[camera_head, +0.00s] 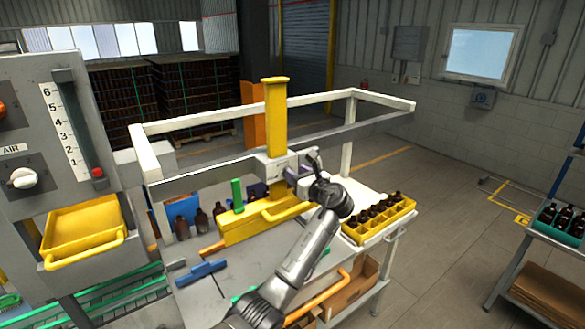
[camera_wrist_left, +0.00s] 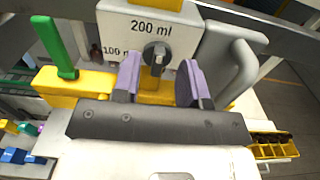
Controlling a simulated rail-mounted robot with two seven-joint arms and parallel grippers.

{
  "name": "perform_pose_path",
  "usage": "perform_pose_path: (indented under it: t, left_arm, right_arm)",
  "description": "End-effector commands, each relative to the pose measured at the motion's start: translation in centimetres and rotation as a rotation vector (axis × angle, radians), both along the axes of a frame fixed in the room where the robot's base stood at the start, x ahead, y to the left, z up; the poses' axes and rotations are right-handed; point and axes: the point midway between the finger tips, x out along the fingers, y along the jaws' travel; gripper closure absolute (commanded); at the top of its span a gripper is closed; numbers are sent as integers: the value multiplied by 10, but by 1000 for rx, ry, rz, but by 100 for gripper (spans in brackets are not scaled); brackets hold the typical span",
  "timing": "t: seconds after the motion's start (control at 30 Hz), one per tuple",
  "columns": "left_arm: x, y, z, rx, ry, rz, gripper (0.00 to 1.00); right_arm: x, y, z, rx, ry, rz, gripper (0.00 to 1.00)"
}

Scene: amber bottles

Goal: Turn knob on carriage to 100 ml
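The carriage (camera_head: 268,168) is a pale grey box on the rail below a yellow post. In the left wrist view its face (camera_wrist_left: 118,20) carries "200 ml" at the top and "100 m…" at the left, partly hidden by a finger. The dark round knob (camera_wrist_left: 155,50) sits below "200 ml", its grip bar standing roughly upright. My left gripper (camera_head: 296,173) is at the carriage; its purple fingers (camera_wrist_left: 160,68) are open, one on each side of the knob, with gaps visible. The knob cannot be made out in the head view. My right gripper is not in view.
A grey handle (camera_wrist_left: 240,75) stands right of the knob. A green upright lever (camera_head: 237,194) rises at the left of the yellow body (camera_head: 240,228). A yellow crate (camera_head: 405,207) of brown bottles is at the right. A control panel (camera_head: 50,140) stands at the left.

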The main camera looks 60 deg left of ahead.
Motion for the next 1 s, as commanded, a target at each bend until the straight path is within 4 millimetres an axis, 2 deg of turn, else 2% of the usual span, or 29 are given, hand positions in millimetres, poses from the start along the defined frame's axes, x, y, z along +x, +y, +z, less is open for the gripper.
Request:
perform_pose_path:
  t: [0.23, 0.67, 1.0]
  left_arm:
    - [-1, 23, 0, 0, 1, 1, 61]
    - [-1, 27, 0, 0, -1, 0, 61]
    - [-1, 27, 0, 0, -1, 0, 93]
  right_arm:
    - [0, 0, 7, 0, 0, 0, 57]
    - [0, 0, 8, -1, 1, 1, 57]
    - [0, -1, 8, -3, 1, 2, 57]
